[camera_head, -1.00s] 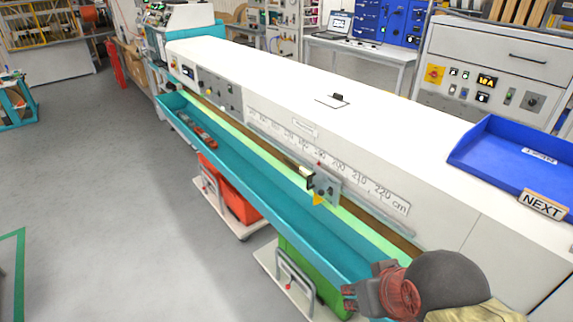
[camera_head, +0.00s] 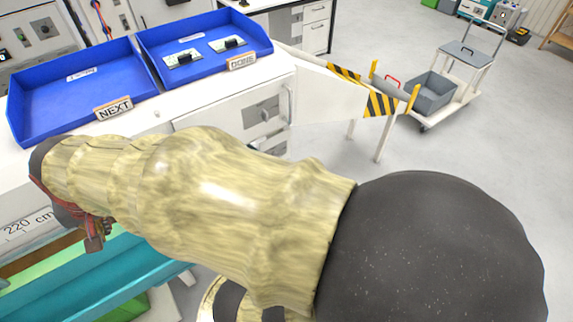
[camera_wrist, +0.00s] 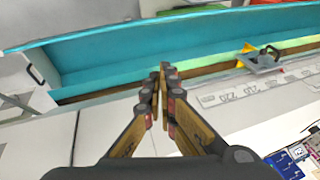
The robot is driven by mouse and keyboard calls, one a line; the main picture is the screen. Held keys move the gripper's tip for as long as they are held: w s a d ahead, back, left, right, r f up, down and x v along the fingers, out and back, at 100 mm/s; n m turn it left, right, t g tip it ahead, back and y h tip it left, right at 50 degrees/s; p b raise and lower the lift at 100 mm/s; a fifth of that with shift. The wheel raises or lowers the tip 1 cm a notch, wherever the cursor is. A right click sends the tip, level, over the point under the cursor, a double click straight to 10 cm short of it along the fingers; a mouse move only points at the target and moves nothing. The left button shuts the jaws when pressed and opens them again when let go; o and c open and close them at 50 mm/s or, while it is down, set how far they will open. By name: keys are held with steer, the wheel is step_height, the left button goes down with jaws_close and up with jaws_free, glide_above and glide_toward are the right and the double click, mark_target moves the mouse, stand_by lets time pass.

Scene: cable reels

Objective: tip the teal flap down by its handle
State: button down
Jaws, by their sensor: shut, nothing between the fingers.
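The long teal trough-like flap (camera_head: 140,268) shows at the lower left of the head view, partly hidden by my arm. In the wrist view the teal flap (camera_wrist: 200,43) runs across the top, beyond my fingertips. My gripper (camera_wrist: 161,72) is shut and empty, its tips over the machine's front edge, apparently apart from the flap. In the head view my gripper (camera_head: 95,238) is partly hidden behind my wrist. A dark loop handle (camera_wrist: 34,68) shows at the left of the wrist view, near the flap's end; I cannot tell what it is fixed to.
A ruler strip (camera_wrist: 232,94) and a carriage with a yellow pointer (camera_wrist: 262,58) lie right of my gripper. Blue NEXT (camera_head: 80,90) and DONE (camera_head: 200,45) trays stand on the white machine top. A striped barrier (camera_head: 375,95) and a trolley (camera_head: 440,95) stand beyond; open floor lies right.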

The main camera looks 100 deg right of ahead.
steer(key=s+d+m+g+p, duration=0.1)
steer(key=s+d+m+p, duration=0.25)
steer(key=d+m, duration=0.8)
steer(key=s+d+f+m+g+p, duration=0.1)
steer(key=s+d+f+m+p, duration=0.15)
steer(key=s+d+m, duration=0.5)
steer(key=s+d+f+m+p, duration=0.2)
steer(key=s+d+f+m, duration=0.15)
steer(key=s+d, duration=0.7)
steer(key=s+d+f+m+g+p, duration=0.1)
steer(key=s+f+m+p, duration=0.15)
steer(key=s+m, duration=0.6)
steer(key=s+f+m+p, duration=0.2)
steer(key=s+f+m, duration=0.2)
steer(key=s, duration=1)
steer(key=f+b, duration=0.1)
steer(key=f, duration=0.3)
steer(key=d+f+b, duration=0.1)
steer(key=f, duration=0.4)
steer(key=w+d+f+b, duration=0.1)
steer(key=f, duration=0.3)
steer(key=shift+d+f, duration=0.15)
